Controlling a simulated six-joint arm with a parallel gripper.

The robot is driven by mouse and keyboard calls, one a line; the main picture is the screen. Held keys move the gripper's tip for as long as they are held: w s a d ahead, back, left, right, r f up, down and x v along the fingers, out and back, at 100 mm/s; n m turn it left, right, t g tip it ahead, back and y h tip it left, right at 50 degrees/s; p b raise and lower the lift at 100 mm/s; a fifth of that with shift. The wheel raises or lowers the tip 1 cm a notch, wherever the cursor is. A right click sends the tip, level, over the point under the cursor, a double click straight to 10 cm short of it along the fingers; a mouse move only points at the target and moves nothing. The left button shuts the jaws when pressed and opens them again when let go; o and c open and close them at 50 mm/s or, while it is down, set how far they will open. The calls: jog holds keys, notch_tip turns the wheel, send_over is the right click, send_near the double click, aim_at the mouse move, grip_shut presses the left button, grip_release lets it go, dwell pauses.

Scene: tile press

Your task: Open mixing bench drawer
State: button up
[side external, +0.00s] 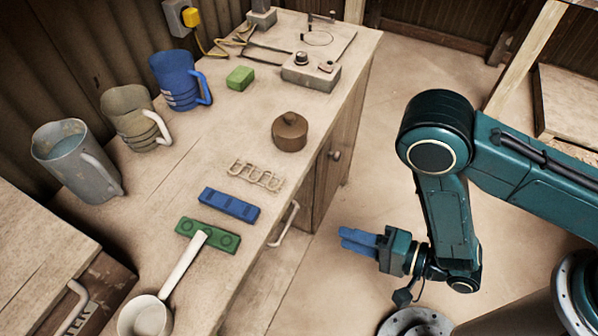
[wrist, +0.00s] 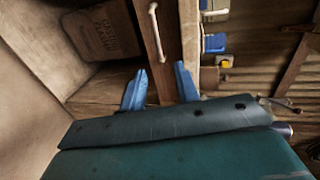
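The wooden bench (side external: 325,110) has a drawer with a pale bar handle (side external: 285,222) on its front, below the green and blue blocks. The drawer front (wrist: 161,68) and its handle (wrist: 156,32) also show in the wrist view; the drawer looks shut. My gripper (side external: 343,240) is in front of the bench, to the right of the handle and apart from it. In the wrist view, its two blue fingers (wrist: 160,78) are spread with an empty gap between them, and the handle lies ahead of that gap. The fingers overlap in the side view.
A cabinet knob (side external: 335,155) sticks out farther along. Another handle (side external: 72,305) is at lower left. The floor before the bench is clear.

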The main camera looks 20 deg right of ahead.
jog(key=shift+s+d+f, duration=0.1)
jog(key=shift+s+f, duration=0.2)
jog(key=shift+s, duration=0.25)
jog(key=shift+w, duration=0.1)
jog(key=x, duration=1.3)
jog(key=shift+a, duration=0.35)
jog(key=shift+w+r, duration=0.1)
jog(key=shift+r, duration=0.05)
grip_shut()
